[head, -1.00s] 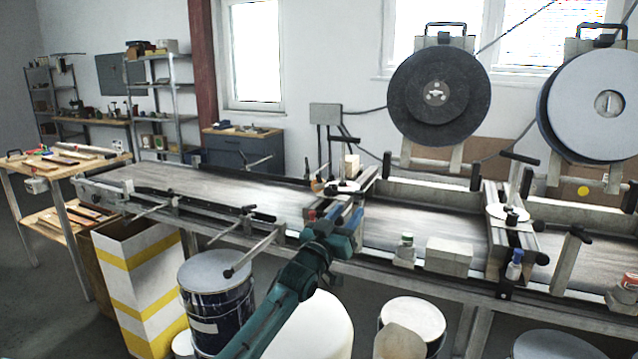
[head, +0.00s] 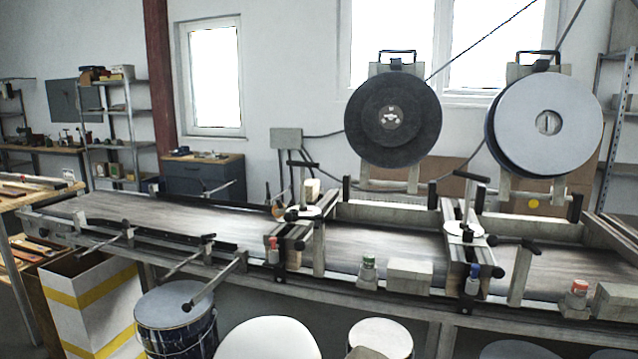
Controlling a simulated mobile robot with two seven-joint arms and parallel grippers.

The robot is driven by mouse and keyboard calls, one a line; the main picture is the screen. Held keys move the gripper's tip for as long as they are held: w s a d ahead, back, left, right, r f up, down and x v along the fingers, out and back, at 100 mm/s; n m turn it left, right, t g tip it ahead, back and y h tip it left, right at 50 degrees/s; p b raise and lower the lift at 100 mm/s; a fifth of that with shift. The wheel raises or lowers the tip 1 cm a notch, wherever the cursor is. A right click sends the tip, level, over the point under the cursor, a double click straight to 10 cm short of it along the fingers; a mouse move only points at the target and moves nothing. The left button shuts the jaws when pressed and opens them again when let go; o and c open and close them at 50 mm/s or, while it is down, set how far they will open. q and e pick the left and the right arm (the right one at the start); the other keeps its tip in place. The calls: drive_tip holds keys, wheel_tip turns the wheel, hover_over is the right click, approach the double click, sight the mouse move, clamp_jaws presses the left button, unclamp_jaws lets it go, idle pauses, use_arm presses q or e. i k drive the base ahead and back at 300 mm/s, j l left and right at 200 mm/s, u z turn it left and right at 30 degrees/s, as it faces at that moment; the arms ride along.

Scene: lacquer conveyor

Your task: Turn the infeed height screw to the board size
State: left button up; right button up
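A conveyor (head: 150,220) runs across the view. Two upright screws with T-shaped top handles stand on crossbeams over it. The left screw (head: 302,188) rises from a white disc (head: 305,212) near a pale block. The right screw (head: 467,207) rises from a similar white disc (head: 464,229). The left one is closer to the long open belt at left; no label readable here tells which is the infeed screw. Marks on the discs are too small to read. Neither of my grippers is in view.
A pale block (head: 410,272) sits there too. Clamp arms (head: 215,280) stick out at front left. A yellow-striped box (head: 95,300) and drum (head: 176,310) stand below.

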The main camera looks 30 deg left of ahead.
sight(303, 207)
drive_tip(key=j+z, duration=0.2)
drive_tip(key=z, duration=0.15)
drive_tip(key=j+z, duration=0.25)
drive_tip(key=z, duration=0.15)
drive_tip(key=k+j+z, duration=0.1)
drive_tip(key=z, duration=0.25)
drive_tip(key=k+j+z, duration=0.25)
drive_tip(key=j, duration=0.25)
drive_tip(key=k+j+z, duration=0.25)
drive_tip(key=j, duration=0.2)
